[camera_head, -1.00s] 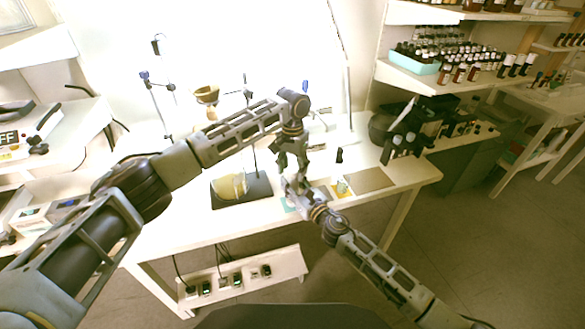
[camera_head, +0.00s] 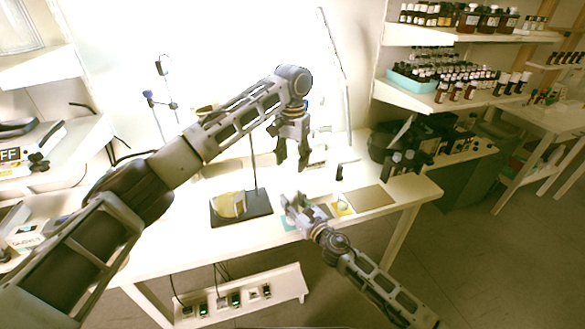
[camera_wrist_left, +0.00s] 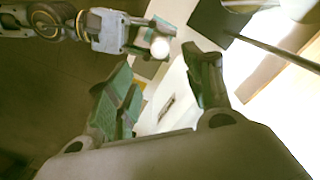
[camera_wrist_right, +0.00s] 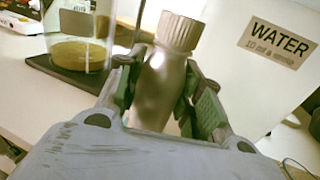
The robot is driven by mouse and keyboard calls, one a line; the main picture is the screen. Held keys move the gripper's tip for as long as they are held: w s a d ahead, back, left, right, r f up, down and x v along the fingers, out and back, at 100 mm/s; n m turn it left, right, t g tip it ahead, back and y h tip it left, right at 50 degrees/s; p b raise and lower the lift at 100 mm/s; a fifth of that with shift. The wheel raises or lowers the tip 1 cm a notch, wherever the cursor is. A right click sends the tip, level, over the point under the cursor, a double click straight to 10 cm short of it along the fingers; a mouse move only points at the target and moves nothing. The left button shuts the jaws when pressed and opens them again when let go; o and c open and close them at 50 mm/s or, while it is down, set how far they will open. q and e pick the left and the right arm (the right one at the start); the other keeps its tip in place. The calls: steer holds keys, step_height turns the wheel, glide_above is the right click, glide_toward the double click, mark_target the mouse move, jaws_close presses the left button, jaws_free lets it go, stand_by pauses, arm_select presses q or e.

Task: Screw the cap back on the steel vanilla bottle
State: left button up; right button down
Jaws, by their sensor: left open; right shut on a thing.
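The steel bottle (camera_wrist_right: 158,90) stands roughly upright, slightly tilted in the right wrist view, with a ribbed pale metal cap (camera_wrist_right: 178,32) on its top. Whether the cap is fully tight I cannot tell. My right gripper (camera_wrist_right: 160,88) is shut around the bottle's body below the cap; in the head view this gripper (camera_head: 291,204) is low over the table. My left gripper (camera_head: 291,163) is open and empty above it, pointing down. In the left wrist view the cap's round pale top (camera_wrist_left: 160,48) shows at the right gripper, beyond my open left fingers (camera_wrist_left: 165,82). The bottle's label is not readable.
A glass beaker (camera_head: 229,205) with yellowish contents stands on a dark stand base (camera_head: 258,203) left of the grippers. A small dark bottle (camera_head: 339,173) and a brown mat (camera_head: 371,197) lie to the right. A WATER sign (camera_wrist_right: 276,44) is behind the bottle.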

arm_select(q)
steer(key=shift+r, duration=0.6)
arm_select(e)
steer(key=c, duration=0.9)
jaws_free()
steer(key=shift+s+d, duration=0.1)
steer(key=shift+s, duration=0.05)
steer(key=shift+v, duration=5.8)
arm_select(q)
step_height(320, 180, up, 9)
steer(key=p, duration=0.9)
arm_select(e)
step_height(320, 180, up, 9)
steer(key=shift+f, duration=0.1)
